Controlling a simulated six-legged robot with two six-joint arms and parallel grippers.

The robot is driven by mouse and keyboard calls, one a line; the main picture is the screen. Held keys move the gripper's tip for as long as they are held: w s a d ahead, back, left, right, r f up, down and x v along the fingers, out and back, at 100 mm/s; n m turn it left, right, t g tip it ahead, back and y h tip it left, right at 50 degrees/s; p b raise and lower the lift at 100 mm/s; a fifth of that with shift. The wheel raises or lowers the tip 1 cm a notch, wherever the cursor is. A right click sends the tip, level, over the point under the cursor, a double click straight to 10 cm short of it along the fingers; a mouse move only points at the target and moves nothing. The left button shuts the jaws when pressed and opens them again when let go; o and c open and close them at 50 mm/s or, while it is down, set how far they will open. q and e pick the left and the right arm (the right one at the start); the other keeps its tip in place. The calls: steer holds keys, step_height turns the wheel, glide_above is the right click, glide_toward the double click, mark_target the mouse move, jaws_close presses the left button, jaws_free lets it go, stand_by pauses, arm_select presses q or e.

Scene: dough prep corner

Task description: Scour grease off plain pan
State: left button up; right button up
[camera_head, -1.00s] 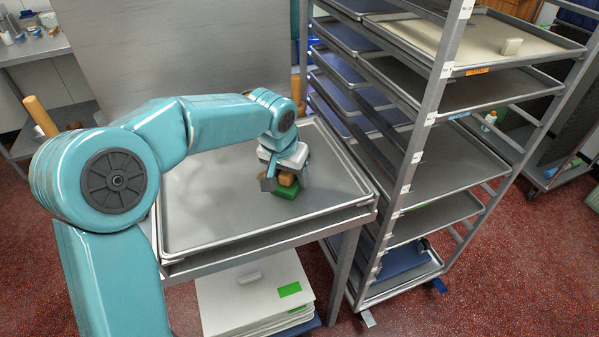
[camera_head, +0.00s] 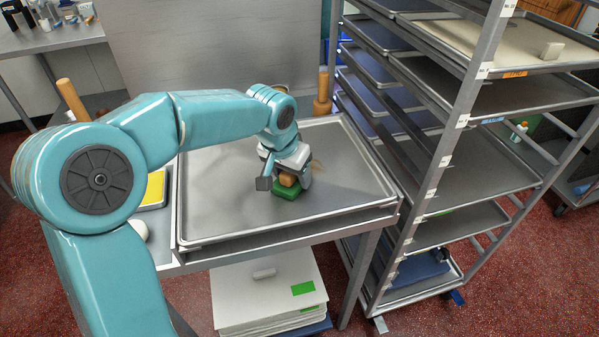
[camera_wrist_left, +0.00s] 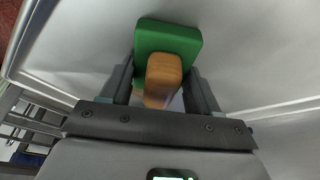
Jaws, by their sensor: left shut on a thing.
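The plain pan (camera_head: 227,215) is a grey metal sheet pan with a raised rim, lying on a metal table. A faint brownish patch (camera_head: 318,163) shows on it, just right of my left gripper. My left gripper (camera_head: 287,182) is over the right part of the pan, shut on the tan handle of a green scrubber (camera_head: 284,191). In the left wrist view the tan handle sits between the two fingers (camera_wrist_left: 163,85), with the green block (camera_wrist_left: 168,37) beyond it against the pan. Whether the block touches the pan is hard to tell. My right gripper is out of view.
A tall metal rack (camera_head: 455,120) with several trays stands close to the table's right side. A yellow item (camera_head: 153,188) lies left of the pan, partly behind my arm. A wooden rolling pin (camera_head: 322,92) stands behind the pan. White boards (camera_head: 262,300) are stacked below.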

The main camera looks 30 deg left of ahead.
arm_select(q)
steer(key=shift+r, duration=0.1)
stand_by(0.4)
steer(key=shift+r+p, duration=0.55)
steer(key=w+a+p, duration=0.2)
steer(key=a, duration=0.1)
steer(key=shift+w+a, duration=0.1)
steer(key=shift+w, duration=0.25)
steer(key=shift+w+a+p, duration=0.4)
steer(key=shift+a+p, duration=0.05)
steer(key=shift+a, duration=0.05)
steer(key=shift+f+b, duration=0.55)
steer(key=shift+f, duration=0.15)
steer(key=shift+d, duration=0.1)
